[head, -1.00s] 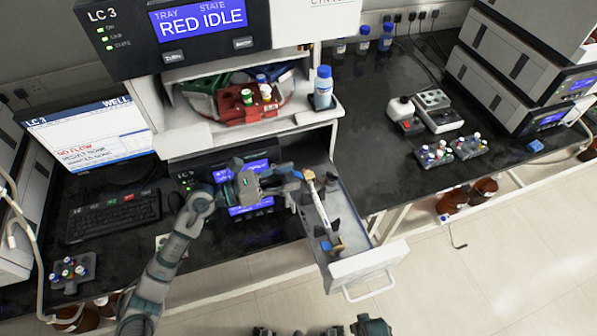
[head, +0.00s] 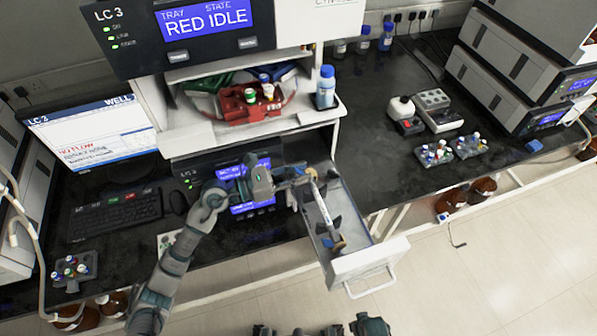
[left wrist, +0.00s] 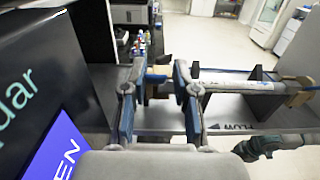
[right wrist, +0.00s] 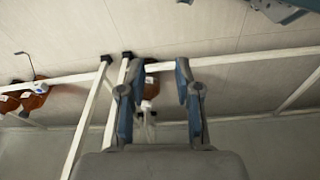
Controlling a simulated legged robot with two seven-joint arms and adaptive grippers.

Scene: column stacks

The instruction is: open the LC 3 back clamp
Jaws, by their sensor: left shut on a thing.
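The LC 3 drawer (head: 366,262) is pulled out below the LC 3 unit. A pale column (head: 322,207) lies lengthwise in it and also shows in the left wrist view (left wrist: 235,82). Dark holder prongs (left wrist: 203,100) stand beside the column. My left gripper (head: 303,176) is at the column's back end. In the left wrist view its fingers (left wrist: 158,82) are closed on a small part at that end, which I take as the back clamp; the fingers hide most of it. My right gripper (right wrist: 156,78) is open and empty, pointing toward the floor and bench legs.
A blue-capped bottle (head: 325,87) stands on the ledge above the drawer. A keyboard (head: 116,213) lies left of my arm. The black bench right of the drawer has clear room.

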